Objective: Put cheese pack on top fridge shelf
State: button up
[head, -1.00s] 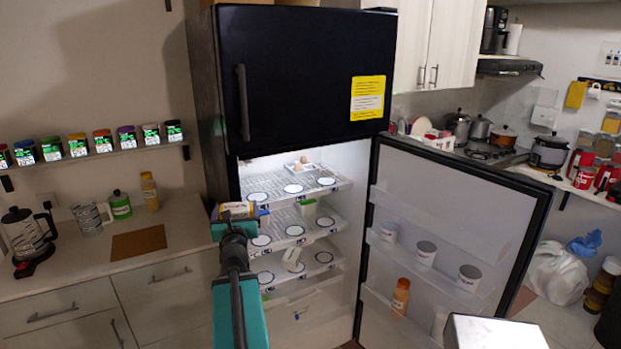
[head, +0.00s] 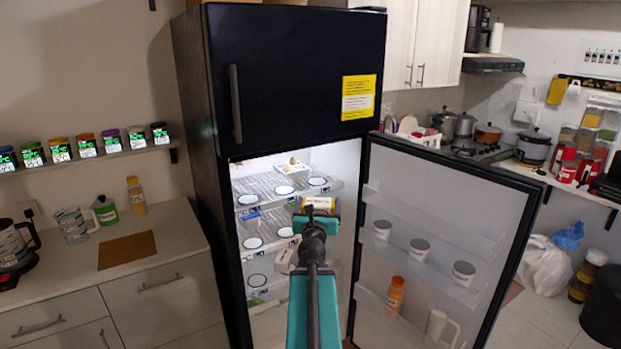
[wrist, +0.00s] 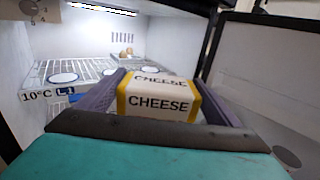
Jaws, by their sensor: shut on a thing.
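The cheese pack (wrist: 158,101) is a pale block with yellow ends and the word CHEESE, filling the middle of the wrist view. My gripper (wrist: 160,92) is shut on it, one finger at each side. In the head view the cheese pack (head: 318,205) and my gripper (head: 317,212) are at the front of the open fridge, near the front edge of the top shelf (head: 262,196). That wire shelf carries several white discs and an egg tray (head: 291,167) at the back. In the wrist view the top shelf (wrist: 85,75) lies ahead and left of the pack.
The open fridge door (head: 440,200) stands close on the right, with cups and an orange bottle (head: 395,295) on its racks. The fridge's left wall (wrist: 20,60) bounds the opening. Lower shelves hold a few items. The shelf's front part around the discs looks clear.

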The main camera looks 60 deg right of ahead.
aim_at(283, 188)
jog(key=z, duration=0.25)
jog(key=k, duration=0.7)
jog(key=u, duration=0.2)
jog(key=i, duration=1.7)
jog(key=z, duration=0.25)
